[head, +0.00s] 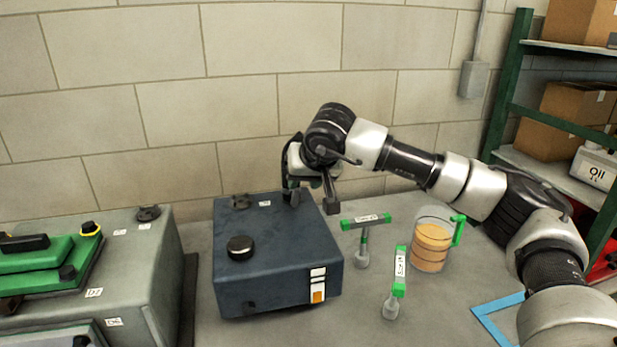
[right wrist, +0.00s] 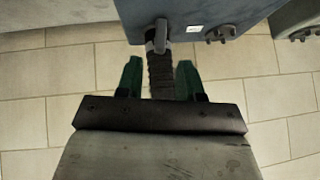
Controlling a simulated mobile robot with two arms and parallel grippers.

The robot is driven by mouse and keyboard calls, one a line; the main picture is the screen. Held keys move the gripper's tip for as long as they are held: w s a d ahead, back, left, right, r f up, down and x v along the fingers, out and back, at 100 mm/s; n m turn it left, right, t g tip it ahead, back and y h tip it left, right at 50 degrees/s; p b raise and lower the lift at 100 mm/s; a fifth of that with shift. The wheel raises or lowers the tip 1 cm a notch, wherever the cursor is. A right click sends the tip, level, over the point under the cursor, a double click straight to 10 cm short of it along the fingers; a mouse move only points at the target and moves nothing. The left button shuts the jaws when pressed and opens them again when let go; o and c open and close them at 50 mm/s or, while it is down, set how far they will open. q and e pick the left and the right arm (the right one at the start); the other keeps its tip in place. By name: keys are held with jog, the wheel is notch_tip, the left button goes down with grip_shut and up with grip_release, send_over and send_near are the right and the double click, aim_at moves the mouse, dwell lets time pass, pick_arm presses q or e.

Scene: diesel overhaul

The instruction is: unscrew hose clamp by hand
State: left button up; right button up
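In the right wrist view a dark ribbed hose (right wrist: 160,75) runs from the edge of the dark blue box (right wrist: 205,14). A small grey clamp-like fitting (right wrist: 160,36) sits on the hose close to the box. My right gripper (right wrist: 159,75) has its two green fingers on either side of the hose, with a narrow gap showing at the left finger. The fitting lies just beyond the fingertips. In the head view my right gripper (head: 297,184) is at the far edge of the dark blue box (head: 275,262), where the arm partly hides the hose and clamp. My left gripper is not in view.
Two green-handled tools (head: 362,242) (head: 399,275) stand right of the box. A clear jug (head: 430,245) of amber liquid stands beyond them, under my arm. A grey machine (head: 140,255) is at left. Blue tape (head: 490,312) marks the bench at right. Shelves (head: 545,165) hold boxes.

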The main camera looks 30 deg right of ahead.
aim_at(297, 191)
jog(key=b+x, duration=0.1)
jog(key=x, duration=0.3)
jog(key=shift+f, duration=0.1)
jog(key=shift+w+f+b, duration=0.35)
jog(key=shift+w+f, duration=0.05)
jog(key=shift+f, duration=0.05)
